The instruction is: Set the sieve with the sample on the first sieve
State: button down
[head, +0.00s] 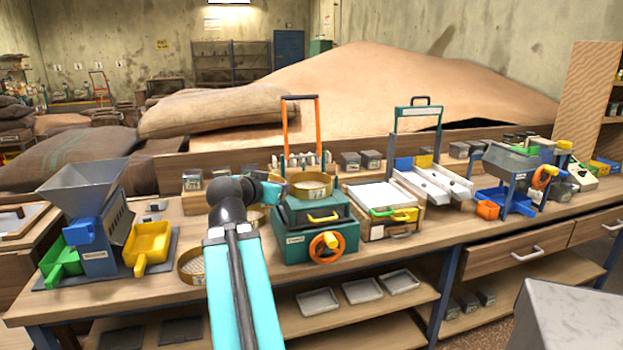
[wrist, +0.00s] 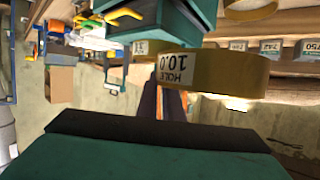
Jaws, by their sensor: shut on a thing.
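My gripper (head: 274,191) is shut on a brass-coloured sieve (head: 310,187) by its rim. The wrist view shows this sieve (wrist: 222,74) with a white label reading 10.0, turned upside down in the picture. It is over the teal shaker (head: 318,243), which has an orange handwheel and an orange upright frame. In the wrist view, part of another labelled brass sieve (wrist: 151,47) shows between the held sieve and the teal shaker (wrist: 150,22). I cannot see the sample inside the held sieve, nor tell whether the sieves touch.
Another sieve (head: 191,266) lies on the bench at left, and one (head: 257,217) is partly behind my arm. A hopper mill (head: 92,215) stands at left. A white-topped box (head: 381,200) stands close to the shaker's right. The orange frame (head: 301,125) rises behind the sieve.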

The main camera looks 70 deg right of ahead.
jog(key=s+d+r+m+g, duration=0.1)
jog(key=s+r, duration=0.1)
jog(key=s, duration=0.4)
jog(key=s+d+r+m+g+p, duration=0.1)
jog(key=s+d+r+m+g, duration=0.1)
jog(key=s, duration=0.5)
jog(key=shift+s+r+g, duration=0.15)
jog(key=shift+s+g, duration=0.1)
jog(key=shift+g, duration=0.05)
jog(key=shift+d+r+p, duration=0.1)
jog(key=shift+d+p, duration=0.05)
jog(key=shift+p, duration=0.2)
jog(key=w+d+p, duration=0.2)
jog(key=d+p, duration=0.2)
jog(key=d, duration=0.1)
jog(key=w+d+f+p, duration=0.1)
jog(key=w+d+p, duration=0.1)
jog(key=d+p, duration=0.2)
jog(key=w+d+p, duration=0.2)
jog(key=d+p, duration=0.3)
jog(key=shift+d+f, duration=0.35)
jog(key=shift+f, duration=0.1)
jog(key=shift+f+p, duration=0.8)
jog(key=shift+f, duration=0.85)
